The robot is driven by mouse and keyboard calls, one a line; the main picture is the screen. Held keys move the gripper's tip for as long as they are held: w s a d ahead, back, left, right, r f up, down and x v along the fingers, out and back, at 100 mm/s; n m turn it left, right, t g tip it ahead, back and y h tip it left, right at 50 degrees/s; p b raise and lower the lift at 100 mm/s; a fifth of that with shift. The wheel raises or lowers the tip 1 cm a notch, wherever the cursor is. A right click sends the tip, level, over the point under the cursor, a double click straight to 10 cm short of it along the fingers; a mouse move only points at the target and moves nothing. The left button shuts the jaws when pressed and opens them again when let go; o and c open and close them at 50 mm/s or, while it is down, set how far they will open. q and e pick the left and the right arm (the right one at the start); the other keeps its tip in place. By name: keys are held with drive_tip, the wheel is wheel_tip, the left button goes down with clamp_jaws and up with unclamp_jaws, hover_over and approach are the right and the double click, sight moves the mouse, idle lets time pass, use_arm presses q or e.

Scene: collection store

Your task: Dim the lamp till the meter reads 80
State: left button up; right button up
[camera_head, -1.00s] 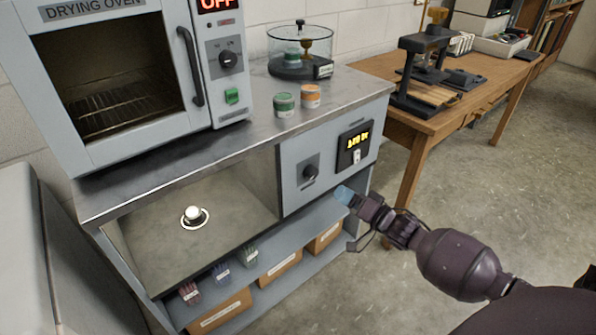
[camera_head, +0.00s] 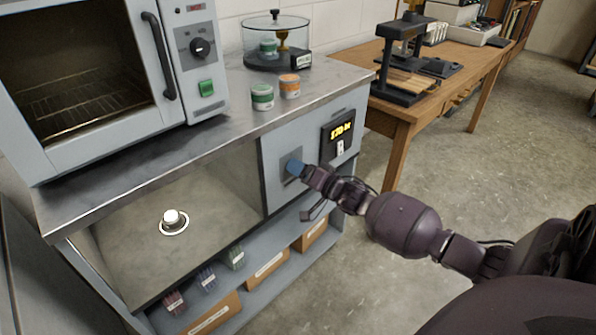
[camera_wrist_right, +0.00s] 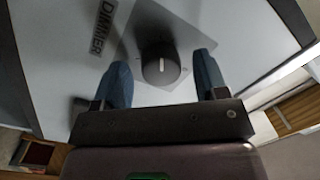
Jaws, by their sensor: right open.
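The dimmer knob (camera_wrist_right: 160,64) is black with a white pointer line, on a grey plate marked DIMMER (camera_wrist_right: 103,27) in the right wrist view. My right gripper (camera_wrist_right: 163,72) is open, with one blue fingertip on each side of the knob, not visibly touching it. In the head view the right gripper (camera_head: 294,168) is at the dimmer plate (camera_head: 286,154) and hides the knob. The lamp (camera_head: 171,217) is a lit white bulb in the open bay. The meter (camera_head: 338,136) shows small yellow digits, perhaps 170, hard to read. My left gripper is not in view.
A drying oven (camera_head: 95,75) stands on the metal counter (camera_head: 215,115). A green-labelled jar (camera_head: 262,97), an orange-labelled jar (camera_head: 289,86) and a glass-covered balance (camera_head: 276,42) stand there too. A wooden table (camera_head: 440,95) is at the right.

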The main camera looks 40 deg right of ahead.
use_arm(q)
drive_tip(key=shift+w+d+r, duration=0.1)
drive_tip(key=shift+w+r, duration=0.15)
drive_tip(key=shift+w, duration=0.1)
use_arm(e)
drive_tip(key=shift+w, duration=0.2)
drive_tip(key=c, duration=0.9)
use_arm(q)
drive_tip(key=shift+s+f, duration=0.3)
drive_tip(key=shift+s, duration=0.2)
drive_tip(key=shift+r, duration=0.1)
use_arm(e)
drive_tip(key=shift+r, duration=0.1)
